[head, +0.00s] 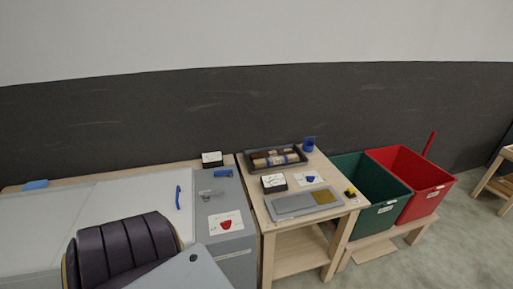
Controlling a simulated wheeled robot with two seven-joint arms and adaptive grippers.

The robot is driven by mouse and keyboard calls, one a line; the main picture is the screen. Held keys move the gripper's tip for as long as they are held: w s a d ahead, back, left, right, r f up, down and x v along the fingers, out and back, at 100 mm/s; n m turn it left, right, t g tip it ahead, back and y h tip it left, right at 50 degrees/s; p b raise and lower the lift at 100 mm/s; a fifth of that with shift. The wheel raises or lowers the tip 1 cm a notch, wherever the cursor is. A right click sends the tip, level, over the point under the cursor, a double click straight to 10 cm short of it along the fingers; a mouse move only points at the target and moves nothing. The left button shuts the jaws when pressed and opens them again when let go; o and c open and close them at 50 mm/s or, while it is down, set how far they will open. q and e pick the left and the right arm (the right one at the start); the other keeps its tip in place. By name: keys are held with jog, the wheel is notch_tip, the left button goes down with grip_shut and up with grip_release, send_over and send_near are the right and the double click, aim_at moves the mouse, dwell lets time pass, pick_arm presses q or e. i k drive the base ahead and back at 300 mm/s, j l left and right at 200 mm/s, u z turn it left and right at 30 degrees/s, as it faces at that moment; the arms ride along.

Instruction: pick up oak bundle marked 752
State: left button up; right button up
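A dark tray (302,165) stands at the back of the small wooden table (255,192). In it lie wooden bundles: a pale, oak-like one (276,160) with blue bands lies along the front, and darker brown pieces (270,152) lie behind it. They are small in the picture and I cannot read any number, so I cannot tell which is marked 752. Neither of my grippers shows in the head view.
A grey board with a yellowish panel (325,197), a black box (273,183) and a blue cup (308,145) share the table. A green bin (372,221) and red bin (425,205) stand right.

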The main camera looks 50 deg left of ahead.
aim_at(286, 151)
jog(key=i+l+u, duration=0.15)
jog(key=u, duration=0.3)
jog(key=i+l+u, duration=0.25)
jog(key=u, duration=0.2)
jog(key=i+l+u, duration=0.15)
jog(key=u, duration=0.3)
jog(key=i+l+u, duration=0.2)
jog(key=u, duration=0.25)
jog(key=i+l+u, duration=0.15)
jog(key=l+u, duration=0.3)
jog(key=i+l+u, duration=0.1)
jog(key=l+u, duration=0.15)
jog(key=u, duration=0.2)
jog(key=i+l+u, duration=0.1)
jog(key=l+u, duration=0.65)
jog(key=l, duration=0.1)
